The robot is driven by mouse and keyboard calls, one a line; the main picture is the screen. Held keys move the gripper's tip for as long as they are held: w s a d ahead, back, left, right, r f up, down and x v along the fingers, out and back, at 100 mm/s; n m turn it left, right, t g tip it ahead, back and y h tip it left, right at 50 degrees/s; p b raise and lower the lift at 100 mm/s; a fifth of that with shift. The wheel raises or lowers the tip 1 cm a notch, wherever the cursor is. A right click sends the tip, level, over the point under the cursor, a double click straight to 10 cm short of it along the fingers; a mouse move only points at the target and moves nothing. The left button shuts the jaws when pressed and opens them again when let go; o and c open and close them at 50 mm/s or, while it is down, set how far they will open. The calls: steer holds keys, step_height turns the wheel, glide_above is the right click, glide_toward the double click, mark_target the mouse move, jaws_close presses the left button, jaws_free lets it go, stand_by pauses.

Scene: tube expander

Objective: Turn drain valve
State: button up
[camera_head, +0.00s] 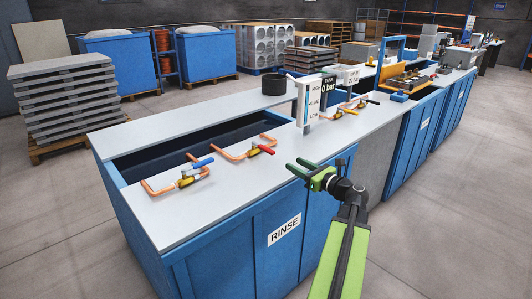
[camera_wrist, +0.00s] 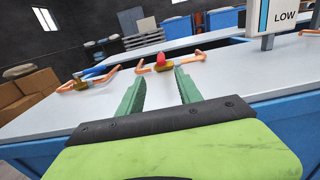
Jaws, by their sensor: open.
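Two copper pipe valves with brass bodies sit on the grey bench top, and I cannot tell which is the drain valve. The red-handled valve (camera_head: 254,150) is nearer my gripper; it also shows in the wrist view (camera_wrist: 162,67), ahead and between my fingertips. The blue-handled valve (camera_head: 188,177) is to its left; it also shows in the wrist view (camera_wrist: 80,83). My gripper (camera_head: 300,168) is open and empty, with green fingers, above the bench's front edge and right of the red-handled valve. It also shows in the wrist view (camera_wrist: 160,79), apart from both valves.
The blue bench has a RINSE sign (camera_head: 284,230) and an open dark basin (camera_head: 185,151) behind the valves. A white level gauge (camera_head: 309,101) stands upright farther right, near more copper valves. The bench top around the two nearest valves is clear.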

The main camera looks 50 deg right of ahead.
mark_target(259, 145)
steer(key=w, duration=1.1)
steer(key=w+d, duration=0.1)
steer(key=w, duration=0.4)
steer(key=shift+w, duration=0.25)
jaws_close()
steer(key=shift+f, duration=0.1)
stand_by(0.3)
